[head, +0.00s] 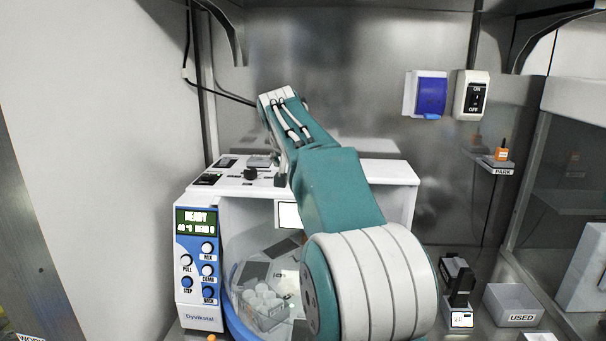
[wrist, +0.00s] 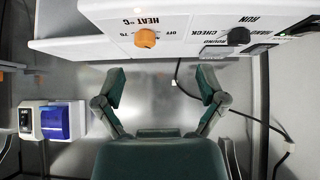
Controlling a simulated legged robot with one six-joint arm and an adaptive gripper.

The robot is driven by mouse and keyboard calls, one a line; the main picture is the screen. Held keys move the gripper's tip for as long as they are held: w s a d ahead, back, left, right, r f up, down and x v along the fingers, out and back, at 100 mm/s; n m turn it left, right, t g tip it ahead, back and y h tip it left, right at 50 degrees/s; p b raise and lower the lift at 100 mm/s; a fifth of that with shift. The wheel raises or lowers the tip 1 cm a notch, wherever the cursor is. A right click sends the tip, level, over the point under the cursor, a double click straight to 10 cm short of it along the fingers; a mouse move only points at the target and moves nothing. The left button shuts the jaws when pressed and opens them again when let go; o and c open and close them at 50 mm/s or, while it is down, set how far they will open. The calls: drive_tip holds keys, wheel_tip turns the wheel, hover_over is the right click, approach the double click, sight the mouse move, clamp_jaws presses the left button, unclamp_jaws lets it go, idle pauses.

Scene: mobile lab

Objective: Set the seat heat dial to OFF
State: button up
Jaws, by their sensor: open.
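The heat dial (wrist: 146,38) is an orange knob on a white panel, seen upside down at the top of the wrist view. It sits under the HEAT °C label, between the marks OFF and 70. The way its pointer faces is too small to tell. My gripper (wrist: 161,80) is open and empty, its two green fingers spread wide apart. The dial appears above the gap between them, nearer the left finger, and neither finger touches it. In the head view my arm reaches over the white machine (head: 390,172) and hides the orange dial.
A black RUN/CHECK knob (wrist: 238,36) sits on the same panel, right of the dial in the wrist view. A blue-lidded socket (head: 431,95) and an ON/OFF switch (head: 472,95) are on the back wall. A USED bin (head: 514,304) stands right of the machine.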

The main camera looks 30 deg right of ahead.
drive_tip(key=shift+m+h, duration=0.5)
drive_tip(key=shift+m, duration=0.3)
drive_tip(key=w+d+f, duration=0.2)
drive_tip(key=w+d, duration=0.1)
drive_tip(key=d, duration=0.1)
drive_tip(key=w+d+f, duration=0.3)
drive_tip(key=d, duration=0.1)
drive_tip(key=w+d+f, duration=0.3)
drive_tip(key=d, duration=0.1)
drive_tip(key=shift+w, duration=0.2)
drive_tip(key=shift+a, duration=0.15)
drive_tip(key=shift+a, duration=0.1)
